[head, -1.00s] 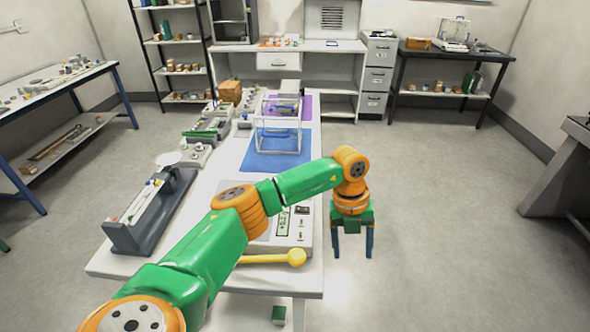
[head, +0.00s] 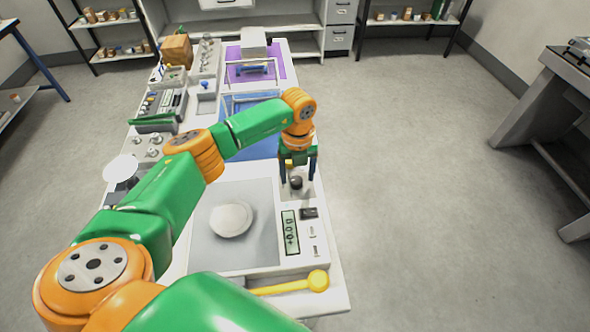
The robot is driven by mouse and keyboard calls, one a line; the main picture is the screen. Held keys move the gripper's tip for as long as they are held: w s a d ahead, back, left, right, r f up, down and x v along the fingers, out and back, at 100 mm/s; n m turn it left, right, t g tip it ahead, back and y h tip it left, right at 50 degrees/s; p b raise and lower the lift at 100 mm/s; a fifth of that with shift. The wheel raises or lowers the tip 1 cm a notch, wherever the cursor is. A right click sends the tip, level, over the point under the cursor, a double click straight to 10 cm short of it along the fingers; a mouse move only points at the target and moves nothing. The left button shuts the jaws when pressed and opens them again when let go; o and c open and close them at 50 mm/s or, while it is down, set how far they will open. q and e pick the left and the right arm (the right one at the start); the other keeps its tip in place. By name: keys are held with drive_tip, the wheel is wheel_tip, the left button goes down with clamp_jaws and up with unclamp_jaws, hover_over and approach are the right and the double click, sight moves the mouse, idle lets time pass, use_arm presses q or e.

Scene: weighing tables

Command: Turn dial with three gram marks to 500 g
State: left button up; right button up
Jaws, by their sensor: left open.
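A dark round dial knob (head: 296,183) sits on a pale plate at the far right corner of the large balance (head: 204,258). Its gram marks are too small to read. The balance carries a round white pan (head: 231,219) and a display (head: 290,232) with digits. My right gripper is not in view.
A yellow rod with a ball end (head: 318,281) lies along the balance's near edge. A blue mat (head: 262,147) with a clear frame is behind my left gripper. Instruments line the bench's left side. The floor to the right is clear.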

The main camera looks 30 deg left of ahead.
use_arm(q)
drive_tip(key=shift+f, duration=0.8)
drive_tip(key=shift+w+a+f, duration=0.15)
drive_tip(key=shift+w+a, duration=0.05)
drive_tip(key=shift+a, duration=0.05)
drive_tip(key=shift+d, duration=0.1)
clamp_jaws()
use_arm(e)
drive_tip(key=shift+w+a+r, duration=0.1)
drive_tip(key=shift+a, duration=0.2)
